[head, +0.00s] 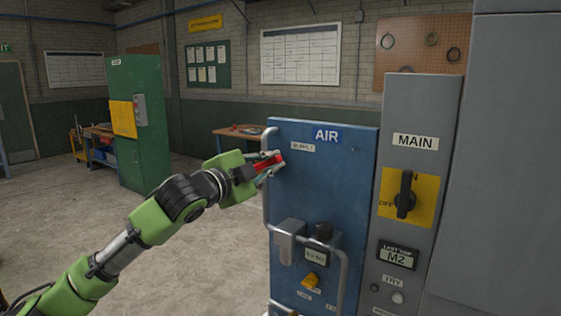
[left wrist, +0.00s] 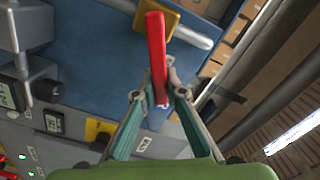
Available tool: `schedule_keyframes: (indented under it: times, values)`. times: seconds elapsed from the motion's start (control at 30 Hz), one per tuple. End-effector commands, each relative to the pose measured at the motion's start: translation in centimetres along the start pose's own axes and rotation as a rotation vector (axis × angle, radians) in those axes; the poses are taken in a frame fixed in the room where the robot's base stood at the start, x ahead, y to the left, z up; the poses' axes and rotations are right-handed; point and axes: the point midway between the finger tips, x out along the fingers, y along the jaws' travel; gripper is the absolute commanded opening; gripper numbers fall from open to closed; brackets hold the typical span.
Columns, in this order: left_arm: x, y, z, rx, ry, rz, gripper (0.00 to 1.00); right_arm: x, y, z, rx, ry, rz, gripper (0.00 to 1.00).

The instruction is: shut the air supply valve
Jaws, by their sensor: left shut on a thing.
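The blue AIR panel (head: 355,190) stands right of centre in the head view, with a small supply label near its top. A grey pipe (head: 266,205) runs down its left edge. My left gripper (head: 270,165) is beside the panel's upper left and shut on the red valve handle (head: 266,162). In the left wrist view the red handle (left wrist: 156,50) stands long between the fingers of my left gripper (left wrist: 160,95). Its far end overlaps a yellow block (left wrist: 158,18) by the grey pipe, and it looks roughly crosswise to that pipe. The valve body is mostly hidden. My right gripper is not seen.
A grey MAIN panel (head: 416,115) with a black rotary switch (head: 404,195) on yellow stands right of the blue panel. Open floor (head: 210,260) lies left.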

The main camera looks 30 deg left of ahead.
Motion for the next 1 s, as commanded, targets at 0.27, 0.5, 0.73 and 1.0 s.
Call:
schedule_keyframes:
  times: [0.27, 0.5, 0.73, 1.0]
  values:
    - [-0.4, 1.7, 0.6, 0.240, -0.008, 0.007, 0.00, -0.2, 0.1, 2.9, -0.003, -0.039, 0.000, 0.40]
    - [-0.4, 2.5, 1.1, 0.384, -0.006, 0.006, 0.00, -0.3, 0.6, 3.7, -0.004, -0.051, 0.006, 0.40]
    - [-0.3, 3.0, 1.4, 0.459, -0.006, 0.006, 0.00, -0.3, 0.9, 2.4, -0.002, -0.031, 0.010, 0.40]
    - [-0.3, 3.1, 1.4, 0.482, -0.006, 0.005, 0.00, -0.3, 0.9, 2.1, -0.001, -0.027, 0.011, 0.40]
